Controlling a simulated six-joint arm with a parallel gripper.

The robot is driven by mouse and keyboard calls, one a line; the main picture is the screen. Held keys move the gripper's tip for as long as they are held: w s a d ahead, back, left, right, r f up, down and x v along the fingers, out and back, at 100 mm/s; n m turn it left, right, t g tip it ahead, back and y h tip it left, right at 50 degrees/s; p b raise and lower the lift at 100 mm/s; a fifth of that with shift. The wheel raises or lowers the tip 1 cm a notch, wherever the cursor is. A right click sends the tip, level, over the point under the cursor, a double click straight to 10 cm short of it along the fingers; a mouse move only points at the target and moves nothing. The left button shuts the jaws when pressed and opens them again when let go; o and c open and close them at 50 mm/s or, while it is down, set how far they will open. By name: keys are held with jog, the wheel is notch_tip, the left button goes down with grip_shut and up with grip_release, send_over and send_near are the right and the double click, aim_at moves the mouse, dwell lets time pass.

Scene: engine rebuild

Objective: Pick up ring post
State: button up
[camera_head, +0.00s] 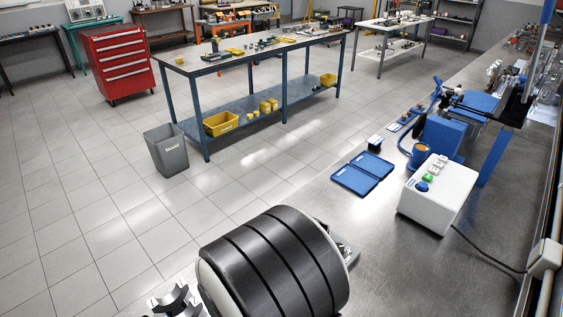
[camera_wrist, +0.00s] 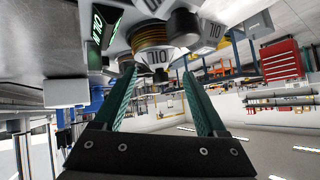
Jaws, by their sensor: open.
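In the wrist view, which looks upside down, my gripper (camera_wrist: 160,72) has its two teal fingers spread, with no part held between them. A round stack of gold-brown bands (camera_wrist: 152,38) shows beyond the fingertips at the top; it may be the ring post, but I cannot tell for sure. A white label with dark letters sits against the stack. I cannot judge the gap between fingertips and stack. In the head view I cannot make out my gripper or the ring post.
Dark parts with similar white labels (camera_wrist: 207,45) crowd beside the stack, and a green-lit sign (camera_wrist: 97,28) is on its left. In the head view, the steel bench holds a blue case (camera_head: 362,174) and a white button box (camera_head: 437,193). Bare bench lies in front of them.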

jog(key=shift+s+a+r+n+t+h, duration=0.1)
jog(key=shift+n+t+h, duration=0.3)
jog(key=shift+n+t, duration=0.15)
jog(key=shift+n+t+h, duration=0.4)
jog(key=shift+n+t, duration=0.05)
jog(key=shift+t, duration=0.3)
jog(key=x, duration=0.3)
jog(key=r+x, duration=0.1)
jog(key=x, duration=0.7)
jog(key=shift+w+r, duration=0.2)
jog(key=shift+w, duration=0.3)
grip_shut()
